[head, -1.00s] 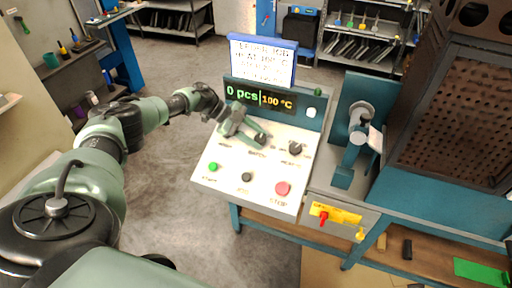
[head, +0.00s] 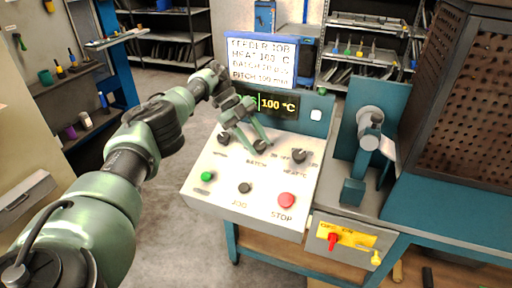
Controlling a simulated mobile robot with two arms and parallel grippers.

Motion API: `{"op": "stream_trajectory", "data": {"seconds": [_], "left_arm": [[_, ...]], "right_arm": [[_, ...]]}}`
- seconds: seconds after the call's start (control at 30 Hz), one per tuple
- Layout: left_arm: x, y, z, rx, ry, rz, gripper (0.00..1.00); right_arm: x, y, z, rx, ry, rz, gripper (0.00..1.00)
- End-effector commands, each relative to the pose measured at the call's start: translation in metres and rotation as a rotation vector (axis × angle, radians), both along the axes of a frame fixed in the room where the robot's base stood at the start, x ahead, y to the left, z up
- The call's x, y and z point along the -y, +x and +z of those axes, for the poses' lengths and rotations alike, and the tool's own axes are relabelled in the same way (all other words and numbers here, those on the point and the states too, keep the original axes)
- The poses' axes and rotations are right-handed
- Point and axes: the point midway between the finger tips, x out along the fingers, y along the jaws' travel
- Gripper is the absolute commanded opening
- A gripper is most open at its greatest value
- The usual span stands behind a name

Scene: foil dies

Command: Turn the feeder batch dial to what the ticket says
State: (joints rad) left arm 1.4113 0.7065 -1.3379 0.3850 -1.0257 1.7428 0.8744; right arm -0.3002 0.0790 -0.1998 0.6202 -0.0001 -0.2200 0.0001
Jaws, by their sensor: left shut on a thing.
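The white feeder panel (head: 225,195) carries a row of dark dials. The batch dial (head: 260,145) is the middle one, above the label BATCH. My left gripper (head: 253,146) reaches down from the upper left and is shut on the batch dial, its fingers on either side. The fingers hide part of the dial, so I cannot tell its pointer setting. The ticket (head: 262,62) stands behind the panel in a blue holder. It reads FEEDER JOB, with heat, batch and pitch lines; its batch number is too blurred to be sure. My right gripper is out of view.
The display (head: 280,105) shows 100 °C; my gripper covers its piece count. A left dial (head: 223,138), the heat dial (head: 299,156), a green button (head: 207,176), a black knob (head: 244,188) and the red stop button (head: 286,200) are nearby. A teal press stands at right.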

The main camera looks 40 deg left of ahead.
Motion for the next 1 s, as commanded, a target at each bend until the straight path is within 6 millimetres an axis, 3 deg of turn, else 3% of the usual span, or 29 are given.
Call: {"op": "stream_trajectory", "data": {"seconds": [0.37, 0.4, 0.47, 0.8, 1.0], "left_arm": [[0.002, -0.001, -0.001, -0.005, -0.002, -0.010, 0.00], [0.002, -0.001, -0.001, -0.005, -0.002, -0.010, 0.46], [0.002, -0.001, -0.001, -0.005, -0.001, -0.009, 0.58], [0.001, -0.001, 0.000, -0.003, 0.000, -0.005, 0.58], [0.001, -0.002, 0.011, -0.003, 0.000, -0.007, 0.58]], "right_arm": [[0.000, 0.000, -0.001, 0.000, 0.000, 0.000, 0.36], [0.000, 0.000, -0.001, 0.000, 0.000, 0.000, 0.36], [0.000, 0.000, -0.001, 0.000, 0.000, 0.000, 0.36], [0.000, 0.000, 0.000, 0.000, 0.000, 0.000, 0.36], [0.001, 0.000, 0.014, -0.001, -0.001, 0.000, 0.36]]}}
